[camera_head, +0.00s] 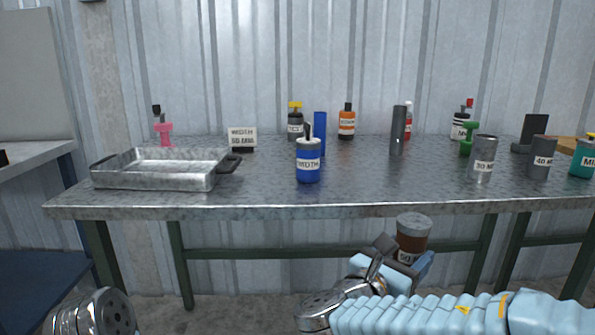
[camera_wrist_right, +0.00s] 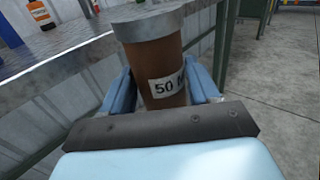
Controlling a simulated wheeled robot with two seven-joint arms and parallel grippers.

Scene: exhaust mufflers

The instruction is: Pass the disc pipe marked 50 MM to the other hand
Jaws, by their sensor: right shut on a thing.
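The disc pipe (camera_head: 412,232) is a brown cylinder with a wider grey disc on top. Its label reads "50" with the rest partly hidden, and it also shows in the right wrist view (camera_wrist_right: 165,68). My right gripper (camera_head: 405,265) is shut on the pipe's lower part and holds it roughly upright, in front of and below the table's front edge. In the right wrist view its two blue fingers (camera_wrist_right: 163,88) flank the pipe. The left gripper is not seen; only a metal link of my left arm shows at the lower left.
The metal table (camera_head: 270,190) holds a grey tray (camera_head: 160,178), a "WIDTH 50 MM" sign (camera_head: 242,138), a blue labelled can (camera_head: 308,162) and grey pipes marked 30 (camera_head: 484,155) and 40 (camera_head: 541,158). Several bottles stand at the back. The table's front middle is clear.

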